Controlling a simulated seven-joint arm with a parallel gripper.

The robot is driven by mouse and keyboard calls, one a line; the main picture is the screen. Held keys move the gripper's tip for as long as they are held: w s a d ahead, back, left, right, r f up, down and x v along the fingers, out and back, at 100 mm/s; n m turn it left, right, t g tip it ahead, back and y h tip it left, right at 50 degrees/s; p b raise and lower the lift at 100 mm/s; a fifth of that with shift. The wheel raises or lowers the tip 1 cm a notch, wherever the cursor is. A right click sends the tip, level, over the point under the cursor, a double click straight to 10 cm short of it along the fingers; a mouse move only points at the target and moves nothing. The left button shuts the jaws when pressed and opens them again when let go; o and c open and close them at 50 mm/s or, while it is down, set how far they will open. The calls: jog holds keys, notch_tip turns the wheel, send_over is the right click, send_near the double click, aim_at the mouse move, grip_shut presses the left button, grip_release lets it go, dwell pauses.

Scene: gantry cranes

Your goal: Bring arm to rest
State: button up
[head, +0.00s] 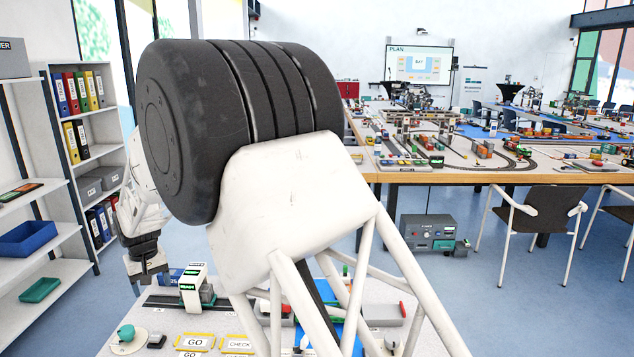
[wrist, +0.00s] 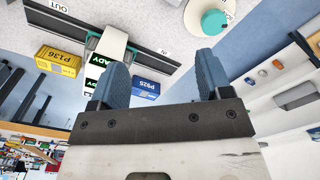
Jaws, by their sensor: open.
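My gripper (head: 147,272) hangs at the left of the head view, beyond the near left part of the light worktop. In the wrist view its two blue-grey fingers (wrist: 163,65) stand wide apart with nothing between them. A white gantry-like unit with green READY screens (head: 192,287) stands on the worktop to the right of my gripper; it also shows in the wrist view (wrist: 112,40). My own arm covers the middle of the head view and hides much of the worktop.
A blue box marked P925 (wrist: 146,88) and a yellow box marked P136 (wrist: 58,61) are near the unit. A teal knob on a white disc (head: 126,336) and GO and CHECK plates (head: 194,342) lie in front. White shelves (head: 85,150) stand left; blue floor lies between.

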jog(key=s+d+r+m, duration=0.1)
jog(key=s+d+r, duration=0.3)
jog(key=d, duration=0.9)
jog(key=s+d+r+m+t, duration=0.1)
jog(key=d+r+m, duration=0.1)
jog(key=d+r, duration=0.8)
jog(key=s+d+r+m, duration=0.1)
jog(key=s+d+r, duration=0.15)
jog(key=d, duration=1.35)
jog(key=s+d+r+m, duration=0.2)
jog(key=s+d, duration=0.9)
jog(key=d, duration=0.3)
jog(key=s+d+f+m, duration=0.1)
jog(key=s+d+f, duration=0.1)
jog(key=s+d, duration=0.3)
jog(key=s+d+f+m+t, duration=0.1)
jog(key=s+d, duration=0.4)
jog(key=s, duration=0.7)
jog(key=shift+s+d+f, duration=0.15)
jog(key=shift+s+f, duration=0.05)
jog(key=shift+f, duration=0.5)
